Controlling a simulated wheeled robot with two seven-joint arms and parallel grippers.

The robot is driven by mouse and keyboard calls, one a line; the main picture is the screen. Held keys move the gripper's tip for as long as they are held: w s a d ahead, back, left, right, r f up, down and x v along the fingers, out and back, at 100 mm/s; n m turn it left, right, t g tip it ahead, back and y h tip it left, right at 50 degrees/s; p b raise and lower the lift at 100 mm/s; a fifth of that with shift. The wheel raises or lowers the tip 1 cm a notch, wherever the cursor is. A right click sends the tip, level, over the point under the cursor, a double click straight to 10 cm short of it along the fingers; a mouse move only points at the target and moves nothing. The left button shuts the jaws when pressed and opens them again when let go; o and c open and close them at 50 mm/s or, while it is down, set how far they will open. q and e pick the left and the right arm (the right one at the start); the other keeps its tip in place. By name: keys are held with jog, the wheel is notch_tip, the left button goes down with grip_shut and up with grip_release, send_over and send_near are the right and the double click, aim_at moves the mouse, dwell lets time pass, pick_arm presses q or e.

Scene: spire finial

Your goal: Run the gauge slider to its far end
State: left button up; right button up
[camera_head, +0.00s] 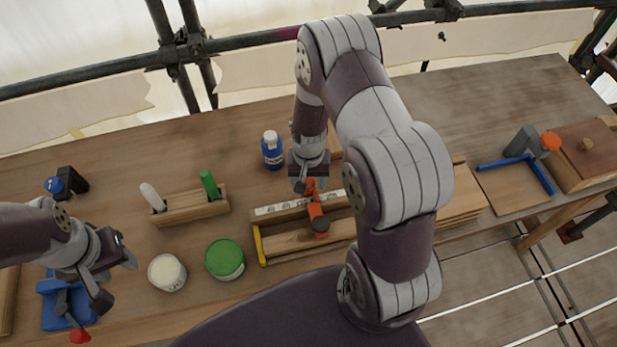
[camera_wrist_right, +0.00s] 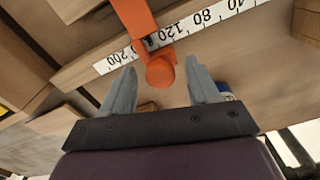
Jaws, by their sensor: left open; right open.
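The gauge slider is an orange piece (camera_head: 318,215) on a wooden gauge with a white number scale (camera_head: 280,208). In the right wrist view the orange slider (camera_wrist_right: 140,22) crosses the scale (camera_wrist_right: 185,28) between the 120 and 200 marks, and its round knob (camera_wrist_right: 160,72) faces me. My right gripper (camera_wrist_right: 160,88) is open, with one finger on each side of the knob; I cannot tell whether either touches it. In the head view my right gripper (camera_head: 307,186) is over the scale and partly hides it. My left gripper (camera_head: 118,278) is open and empty at the left.
A green-lidded tin (camera_head: 225,259) and a white-topped tin (camera_head: 167,272) stand left of the gauge. A blue bottle (camera_head: 272,150) stands behind it. A wooden holder (camera_head: 190,207) carries two markers. A blue square (camera_head: 520,165) lies at the right.

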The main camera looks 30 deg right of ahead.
jog(key=shift+w, duration=0.1)
jog(key=shift+w+d, duration=0.1)
grip_shut()
jog(key=s+d, duration=0.3)
jog(key=d, duration=1.1)
jog(key=shift+s+d+r, duration=0.1)
jog(key=shift+d, duration=0.1)
jog(key=shift+c, duration=0.2)
grip_release()
jog(key=shift+o, duration=0.2)
jog(key=shift+s, duration=0.25)
